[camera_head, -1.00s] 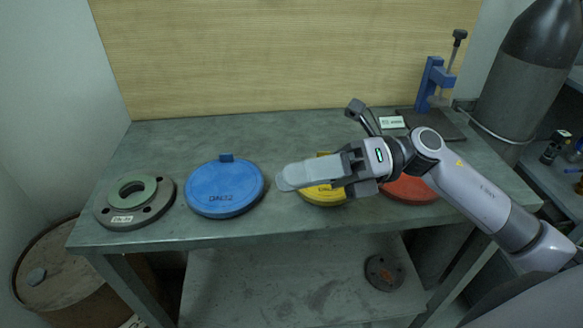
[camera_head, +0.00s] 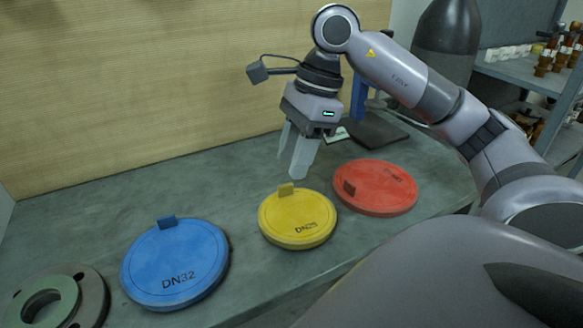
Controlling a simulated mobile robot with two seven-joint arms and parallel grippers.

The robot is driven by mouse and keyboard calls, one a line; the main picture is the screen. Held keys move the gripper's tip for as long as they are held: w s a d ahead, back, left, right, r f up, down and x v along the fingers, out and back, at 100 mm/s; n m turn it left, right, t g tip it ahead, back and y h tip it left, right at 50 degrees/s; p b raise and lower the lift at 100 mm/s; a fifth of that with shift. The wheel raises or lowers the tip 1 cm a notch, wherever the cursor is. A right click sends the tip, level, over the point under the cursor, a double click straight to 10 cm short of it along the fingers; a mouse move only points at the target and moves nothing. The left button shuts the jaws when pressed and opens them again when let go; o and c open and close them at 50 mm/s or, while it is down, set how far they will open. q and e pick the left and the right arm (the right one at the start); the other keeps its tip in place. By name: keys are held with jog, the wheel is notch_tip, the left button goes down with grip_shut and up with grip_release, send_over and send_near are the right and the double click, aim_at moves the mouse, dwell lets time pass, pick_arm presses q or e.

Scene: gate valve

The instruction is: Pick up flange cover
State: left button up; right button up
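Three round flange covers lie flat on the grey-green bench: a blue one (camera_head: 175,264) marked DN32, a yellow one (camera_head: 297,221) marked DN25, and a red one (camera_head: 376,190) whose marking is too small to read. Each has a small upright tab at its rim. My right gripper (camera_head: 294,170) points down just above and behind the yellow cover's tab. Its two fingers are apart with nothing between them. A grey metal flange (camera_head: 92,296) with a greenish ring lies at the lower left, partly cut off. My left gripper is out of the picture.
A blue clamp stand (camera_head: 360,98) stands behind my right arm, with a dark plate (camera_head: 378,133) at its base. A dark gas cylinder (camera_head: 445,40) and a shelf with bottles (camera_head: 563,45) are at the right. The bench (camera_head: 215,185) is clear behind the covers.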

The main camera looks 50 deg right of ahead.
aim_at(286, 184)
jog(key=x, duration=0.4)
jog(key=shift+s+a+f, duration=0.15)
jog(key=shift+f, duration=0.15)
grip_shut()
jog(key=shift+r, duration=0.1)
notch_tip(286, 184, up, 20)
jog(key=p, duration=0.6)
